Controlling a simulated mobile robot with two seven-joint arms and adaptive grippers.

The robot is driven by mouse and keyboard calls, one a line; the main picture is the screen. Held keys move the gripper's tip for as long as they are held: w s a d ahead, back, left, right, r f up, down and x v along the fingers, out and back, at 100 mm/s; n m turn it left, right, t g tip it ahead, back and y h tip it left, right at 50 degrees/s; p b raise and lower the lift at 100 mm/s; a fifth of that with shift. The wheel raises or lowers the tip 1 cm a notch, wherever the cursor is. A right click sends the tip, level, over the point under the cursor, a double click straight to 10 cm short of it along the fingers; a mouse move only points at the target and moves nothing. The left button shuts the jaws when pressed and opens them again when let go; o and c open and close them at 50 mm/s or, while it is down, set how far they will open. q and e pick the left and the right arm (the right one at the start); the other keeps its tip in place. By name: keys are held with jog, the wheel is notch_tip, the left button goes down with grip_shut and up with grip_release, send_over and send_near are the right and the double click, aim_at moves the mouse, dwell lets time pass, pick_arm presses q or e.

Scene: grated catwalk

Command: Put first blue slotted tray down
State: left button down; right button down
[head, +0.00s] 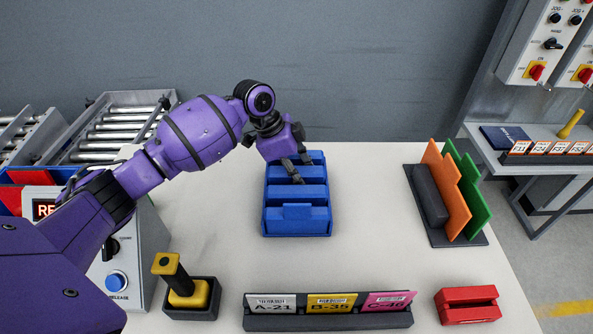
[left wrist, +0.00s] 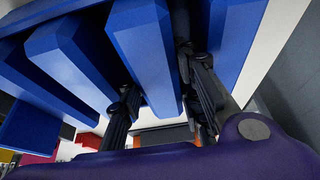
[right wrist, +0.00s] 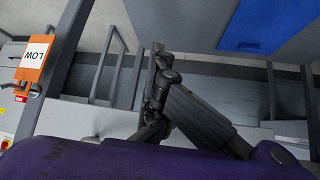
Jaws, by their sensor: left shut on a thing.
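The blue slotted tray (head: 296,222) is over the middle of the white table, level, with its slots running crosswise. I cannot tell whether its underside touches the table. My left gripper (head: 297,170) is at its far part, fingers pointing down into the slots. In the left wrist view, the fingers (left wrist: 163,105) straddle one blue divider of the tray (left wrist: 143,55) and are shut on it. My right gripper (right wrist: 158,65) shows only in the right wrist view, away from the tray, its fingers together with nothing seen between them.
An orange and green panel rack (head: 447,195) stands to the right. A labelled card holder (head: 328,318), a red block (head: 468,305) and a yellow-handled item (head: 190,290) line the front edge. A control box (head: 130,255) stands left. Table around the tray is clear.

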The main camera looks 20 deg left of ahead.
pick_arm(q)
jog(key=c, duration=1.3)
grip_release()
jog(key=v, duration=1.2)
jog(key=shift+a, duration=0.1)
